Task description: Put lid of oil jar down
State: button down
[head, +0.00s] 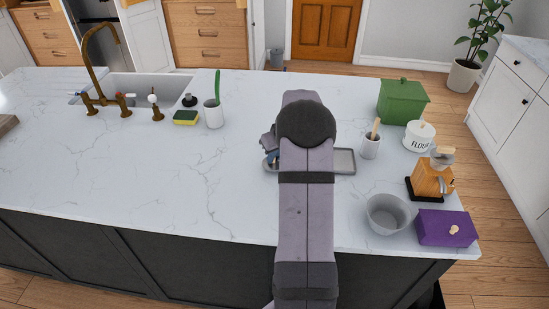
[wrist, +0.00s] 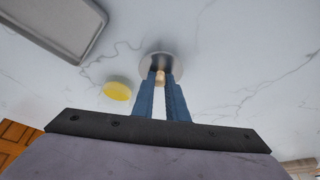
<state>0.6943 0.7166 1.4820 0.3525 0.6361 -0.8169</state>
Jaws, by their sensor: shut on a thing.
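In the wrist view my gripper (wrist: 161,82) has its blue fingers shut on the small wooden knob of a round grey lid (wrist: 148,62). The lid is over the marble worktop; I cannot tell whether it touches it. A yellow round thing (wrist: 117,91) is just left of the fingers in the wrist view; I cannot tell whether it is the oil jar. In the head view my arm hides the lid, and only a bit of the blue gripper (head: 270,157) shows at the arm's left side. No oil jar can be made out for sure.
A grey tray (head: 343,161) lies beside my arm and shows in the wrist view (wrist: 50,25). To the right are a utensil cup (head: 371,147), green box (head: 402,101), flour jar (head: 419,137), grinder (head: 428,181), bowl (head: 388,216) and purple box (head: 446,229).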

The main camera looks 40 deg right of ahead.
jog(key=shift+f, duration=0.85)
jog(key=shift+f, duration=0.2)
jog(key=c, duration=1.8)
grip_release()
jog(key=shift+r, duration=0.1)
jog(key=shift+o, duration=0.2)
jog(key=shift+r, duration=0.1)
jog(key=shift+s+r, duration=0.2)
jog(key=shift+r, duration=0.3)
jog(key=b+v, duration=0.3)
jog(key=v, duration=0.8)
